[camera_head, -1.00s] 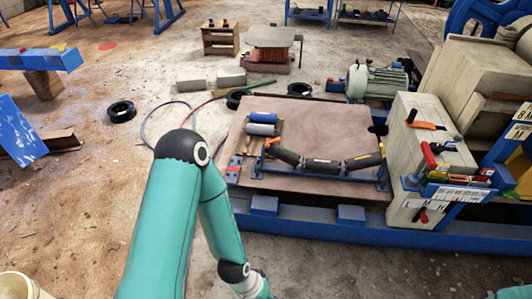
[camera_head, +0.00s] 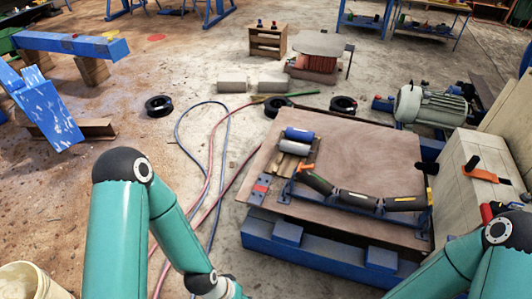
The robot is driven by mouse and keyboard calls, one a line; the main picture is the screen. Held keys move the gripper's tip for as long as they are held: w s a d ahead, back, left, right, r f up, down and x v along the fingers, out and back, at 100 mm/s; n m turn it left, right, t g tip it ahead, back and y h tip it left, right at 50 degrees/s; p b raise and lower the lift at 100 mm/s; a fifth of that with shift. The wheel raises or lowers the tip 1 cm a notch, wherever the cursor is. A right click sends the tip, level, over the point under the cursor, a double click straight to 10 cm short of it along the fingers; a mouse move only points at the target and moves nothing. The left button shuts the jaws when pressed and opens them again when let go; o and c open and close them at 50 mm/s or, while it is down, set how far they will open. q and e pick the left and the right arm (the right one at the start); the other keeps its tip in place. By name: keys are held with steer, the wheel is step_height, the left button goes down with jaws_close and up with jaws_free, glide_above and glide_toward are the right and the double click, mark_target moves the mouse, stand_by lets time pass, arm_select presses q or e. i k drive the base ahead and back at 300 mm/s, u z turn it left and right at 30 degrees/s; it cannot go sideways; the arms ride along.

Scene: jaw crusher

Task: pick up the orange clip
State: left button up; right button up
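Two orange items show, and I cannot tell which is the clip. One is an orange piece with a black upright handle (camera_head: 480,174), on the pale block at the right. The other is a small orange piece (camera_head: 306,168) at the left end of the roller frame on the wooden board. My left arm comes down at the left and leaves the bottom edge, left of the board. My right arm crosses the lower right corner, in front of the blue base. Both grippers are out of the picture, and both orange items are clear of my arms.
The wooden board (camera_head: 352,150) carries dark rollers (camera_head: 352,199) and a blue roller (camera_head: 299,134). A grey motor (camera_head: 431,106) stands behind the pale block. Hoses (camera_head: 211,150) lie on the floor left of the board. A white bucket (camera_head: 30,281) stands at bottom left.

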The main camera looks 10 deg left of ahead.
mark_target(301, 167)
steer(key=u, duration=0.2)
steer(key=i, duration=1.45)
steer(key=z, duration=0.4)
